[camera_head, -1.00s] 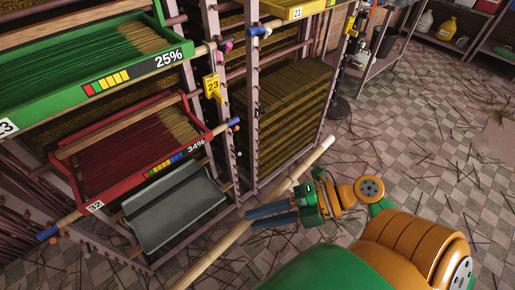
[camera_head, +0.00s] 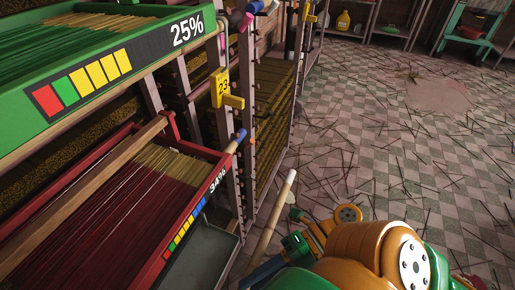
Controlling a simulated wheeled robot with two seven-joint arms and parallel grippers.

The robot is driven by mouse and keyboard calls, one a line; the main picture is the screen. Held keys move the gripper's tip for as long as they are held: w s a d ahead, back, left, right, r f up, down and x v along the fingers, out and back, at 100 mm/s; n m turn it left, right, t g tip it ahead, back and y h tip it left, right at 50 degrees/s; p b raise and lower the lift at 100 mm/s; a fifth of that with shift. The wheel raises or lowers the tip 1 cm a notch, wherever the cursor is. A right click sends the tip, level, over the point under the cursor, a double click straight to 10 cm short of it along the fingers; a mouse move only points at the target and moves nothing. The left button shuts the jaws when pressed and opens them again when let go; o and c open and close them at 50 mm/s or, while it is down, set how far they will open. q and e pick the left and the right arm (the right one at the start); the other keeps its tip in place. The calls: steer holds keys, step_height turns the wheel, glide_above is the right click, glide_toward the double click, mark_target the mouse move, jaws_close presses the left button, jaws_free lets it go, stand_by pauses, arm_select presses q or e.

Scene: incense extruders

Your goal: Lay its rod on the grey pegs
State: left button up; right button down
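A long pale wooden rod (camera_head: 268,228) with a white tip slants upright-left to lower-left at the bottom centre, beside the rack; its lower end is out of frame. My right gripper (camera_head: 261,271), with blue fingers and a green body, comes in from the lower right and appears shut on this rod; the fingertips are partly cut off and hidden by my arm. I cannot make out grey pegs clearly. My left gripper is not in view.
A yellow 23 tag (camera_head: 221,88) hangs on a rack upright. Open tiled floor with scattered sticks (camera_head: 400,150) lies right.

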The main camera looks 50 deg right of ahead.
arm_select(q)
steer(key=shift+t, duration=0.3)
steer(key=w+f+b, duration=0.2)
steer(key=b, duration=0.1)
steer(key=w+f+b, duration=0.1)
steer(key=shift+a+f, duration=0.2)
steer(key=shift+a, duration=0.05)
arm_select(e)
steer(key=w+a+f, duration=0.2)
steer(key=w, duration=0.4)
steer(key=w+a+f, duration=0.2)
steer(key=w, duration=0.5)
steer(key=shift+a, duration=0.35)
steer(key=shift+r, duration=0.1)
steer(key=shift+c, duration=1.5)
jaws_free()
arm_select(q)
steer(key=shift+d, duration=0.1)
